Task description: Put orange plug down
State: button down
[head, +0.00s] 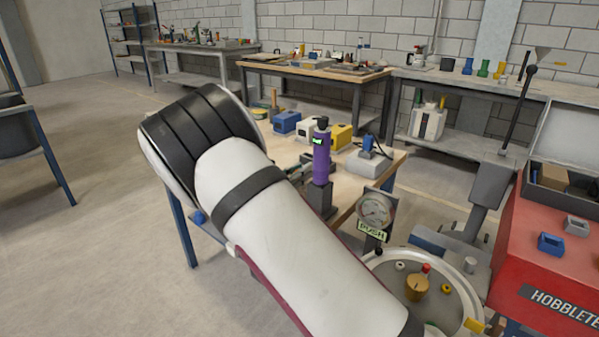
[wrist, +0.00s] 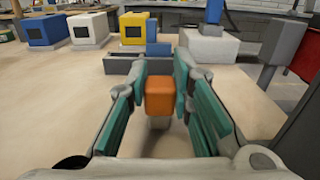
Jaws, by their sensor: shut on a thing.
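The orange plug (wrist: 158,97) is a small block with rounded edges, seen in the middle of the wrist view. My gripper (wrist: 159,92) has its teal-padded fingers on both sides of it and is shut on it. A pale part shows just below the orange block. The plug is over the light wooden tabletop (wrist: 60,120); I cannot tell whether it touches the top. In the head view my own arm hides the gripper and the plug.
Behind the plug is a low grey fixture (wrist: 125,66). Blue, white and yellow boxes (wrist: 137,32) line the back, with a pale grey block (wrist: 207,45) at right. In the head view a purple cylinder (head: 321,158) stands on the table. Bare tabletop lies left of my gripper.

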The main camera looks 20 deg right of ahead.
jog(key=shift+f, duration=0.2)
jog(key=c, duration=1.4)
grip_release()
jog(key=shift+r, duration=0.25)
jog(key=p+v, duration=0.1)
jog(key=v, duration=1.1)
jog(key=shift+p, duration=0.35)
